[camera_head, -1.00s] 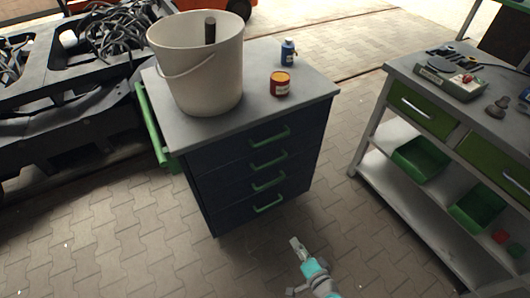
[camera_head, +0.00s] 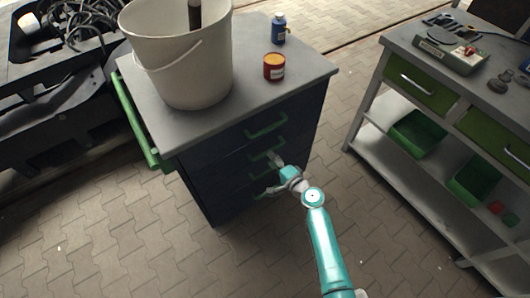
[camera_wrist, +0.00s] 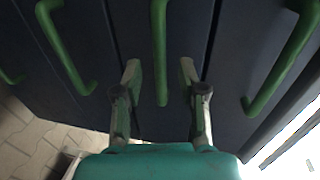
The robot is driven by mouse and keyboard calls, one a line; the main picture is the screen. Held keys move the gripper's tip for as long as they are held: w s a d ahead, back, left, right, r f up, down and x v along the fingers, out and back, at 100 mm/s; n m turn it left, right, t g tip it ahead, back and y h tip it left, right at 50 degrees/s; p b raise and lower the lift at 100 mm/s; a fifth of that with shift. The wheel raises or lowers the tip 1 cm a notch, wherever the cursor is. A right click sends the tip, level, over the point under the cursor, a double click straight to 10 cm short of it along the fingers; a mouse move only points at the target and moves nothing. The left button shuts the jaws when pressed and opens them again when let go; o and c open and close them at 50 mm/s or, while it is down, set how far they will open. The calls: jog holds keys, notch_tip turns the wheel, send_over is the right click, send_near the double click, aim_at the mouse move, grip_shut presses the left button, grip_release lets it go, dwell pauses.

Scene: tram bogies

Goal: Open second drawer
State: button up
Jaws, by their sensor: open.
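The dark blue drawer cabinet (camera_head: 215,175) has a column of green drawer handles on its front. My gripper (camera_head: 277,160) is at the cabinet front, by the second handle from the top (camera_head: 262,154). In the wrist view, my open gripper (camera_wrist: 160,75) has one finger on each side of this green handle (camera_wrist: 160,45), with gaps on both sides. The second drawer front (camera_wrist: 185,25) looks closed. The top handle (camera_wrist: 285,62) is to the right and a lower handle (camera_wrist: 62,45) to the left. My arm partly hides the lower handles in the head view.
A white bucket (camera_head: 180,65), a blue bottle (camera_head: 278,28) and a red-orange can (camera_head: 273,67) stand on the cabinet top. A green side rail (camera_head: 135,120) juts out at left. A workbench (camera_head: 385,55) stands at right. Paved floor (camera_head: 90,235) is free in front.

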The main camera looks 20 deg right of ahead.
aim_at(265, 153)
jog(key=shift+x, duration=2.65)
grip_shut()
